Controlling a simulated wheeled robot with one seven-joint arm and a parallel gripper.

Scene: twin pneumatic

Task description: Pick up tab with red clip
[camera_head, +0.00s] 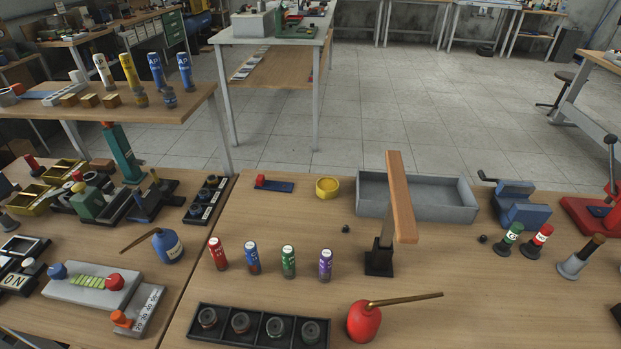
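A flat dark blue tab (280,187) with a red clip (261,181) at its left end lies on the wooden table. It is near the table's back edge, left of a yellow round dish (327,187), and the two are apart. Nothing covers the tab. My gripper is not in view.
A grey open tray (440,200) stands right of the dish. A wooden lever (401,200) on a black base rises at centre. Several labelled cylinders (289,262), a red oil can (364,322) and a black rack (257,341) are nearer. Bare tabletop surrounds the tab's front.

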